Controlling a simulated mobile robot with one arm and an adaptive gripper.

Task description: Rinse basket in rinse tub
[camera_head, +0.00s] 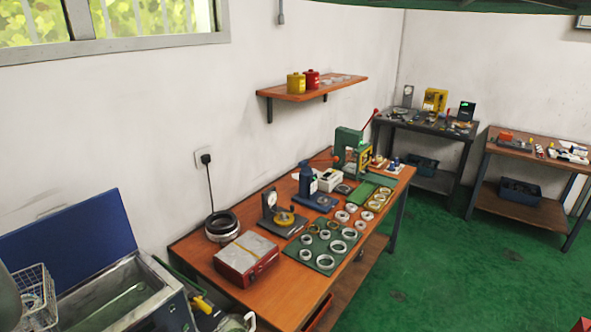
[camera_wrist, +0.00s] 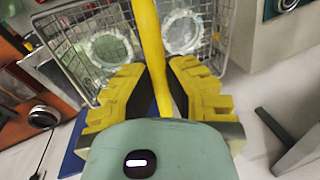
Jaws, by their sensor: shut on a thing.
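The wire basket (camera_head: 35,290) is at the lower left edge of the head view, above the left end of an open metal tub (camera_head: 150,270) with a raised blue lid. The tub holds greenish liquid. In the wrist view my gripper (camera_wrist: 160,85) has its yellow fingers closed on the basket's yellow handle (camera_wrist: 148,35). The basket mesh (camera_wrist: 75,60) hangs beyond the fingers, with pale rings (camera_wrist: 107,47) in it. Whether the basket touches the liquid cannot be told. My gripper's fingers are not visible in the head view. I cannot tell whether this tub is the rinse tub.
The wooden bench (camera_head: 205,265) right of the tub holds a red box (camera_head: 247,262), gauges, a press and a ring mat (camera_head: 325,262). A yellow-handled item (camera_head: 203,304) lies beside the tub. Two tables stand at the back right. Green floor there is clear.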

